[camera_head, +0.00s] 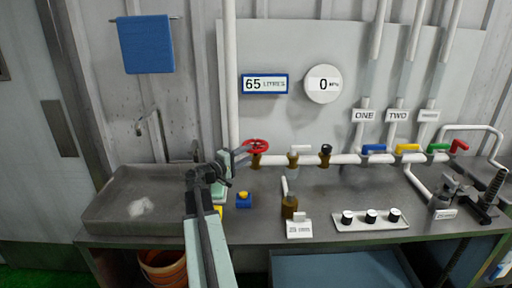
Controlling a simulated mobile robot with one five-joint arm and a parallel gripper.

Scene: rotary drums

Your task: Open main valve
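A red handwheel valve (256,146) on a brass body stands on the white horizontal pipe, at the foot of a tall white vertical pipe. No label marks it as the main valve. My gripper (243,155) is just left of the red handwheel, its fingers pointing right toward it. Whether the fingers touch the wheel, and how far apart they are, is too small to tell. A round white gauge (322,84) above reads 0, and a blue-framed display (264,84) reads 65 litres.
A black-knobbed valve (325,150) and blue (373,148), yellow (407,148), green (438,147) and red (459,146) levers line the pipe. A sink (105,225) is left.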

